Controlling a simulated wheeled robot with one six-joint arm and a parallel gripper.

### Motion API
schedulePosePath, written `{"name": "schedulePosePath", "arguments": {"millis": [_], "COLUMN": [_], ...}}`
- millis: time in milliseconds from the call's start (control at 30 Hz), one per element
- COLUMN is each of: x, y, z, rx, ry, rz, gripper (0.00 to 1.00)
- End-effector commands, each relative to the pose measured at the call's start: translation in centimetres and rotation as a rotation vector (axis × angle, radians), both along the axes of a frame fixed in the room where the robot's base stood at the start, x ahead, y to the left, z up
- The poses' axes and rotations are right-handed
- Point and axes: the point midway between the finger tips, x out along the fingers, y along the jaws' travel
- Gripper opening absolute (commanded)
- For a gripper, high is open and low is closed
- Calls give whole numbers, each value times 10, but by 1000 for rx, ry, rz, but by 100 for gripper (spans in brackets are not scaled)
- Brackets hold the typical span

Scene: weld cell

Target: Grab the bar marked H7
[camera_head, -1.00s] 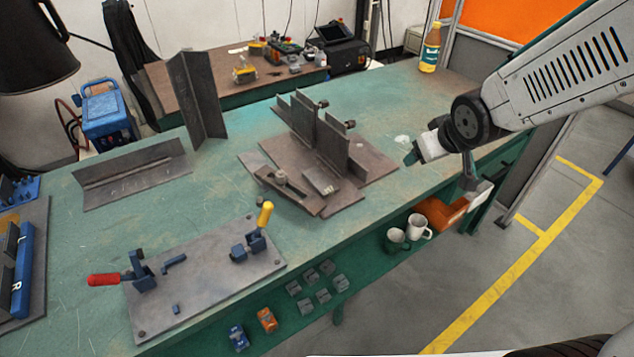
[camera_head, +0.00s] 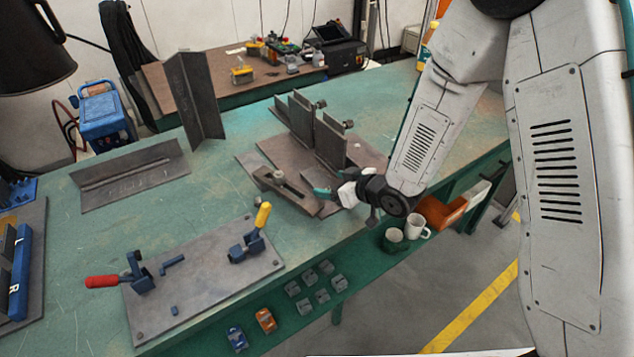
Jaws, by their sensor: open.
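No marking clearly readable as H7 shows. A dark steel angle piece (camera_head: 135,178) lies on the left of the green workbench, with faint pale marks too small to read. Another angle piece (camera_head: 197,97) stands upright behind it, also with faint marks. A blue bar (camera_head: 20,272) at the far left edge bears a white letter that looks like R. My gripper (camera_head: 324,192) is at the front right of the brown welded fixture (camera_head: 277,152), over its near plates. It is open, its fingertips small and partly hidden. I see nothing held in it.
A clamp plate (camera_head: 205,285) with a red-handled and a yellow-handled clamp lies at the bench front. Small blocks and two mugs (camera_head: 417,227) sit on a lower shelf. The green bench (camera_head: 225,185) is clear between the left angle and the fixture.

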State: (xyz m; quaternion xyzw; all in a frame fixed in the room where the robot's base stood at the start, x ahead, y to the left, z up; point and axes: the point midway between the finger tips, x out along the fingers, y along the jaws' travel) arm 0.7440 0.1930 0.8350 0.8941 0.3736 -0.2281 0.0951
Motion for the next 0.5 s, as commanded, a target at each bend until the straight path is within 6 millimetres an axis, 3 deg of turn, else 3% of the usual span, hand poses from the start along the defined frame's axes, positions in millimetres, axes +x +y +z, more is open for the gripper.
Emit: {"name": "schedulePosePath", "arguments": {"millis": [200, 500], "x": [20, 26], "y": [20, 25], "z": [-16, -19], "rx": [0, 0], "ry": [0, 0], "rz": [0, -1], "gripper": [74, 74]}}
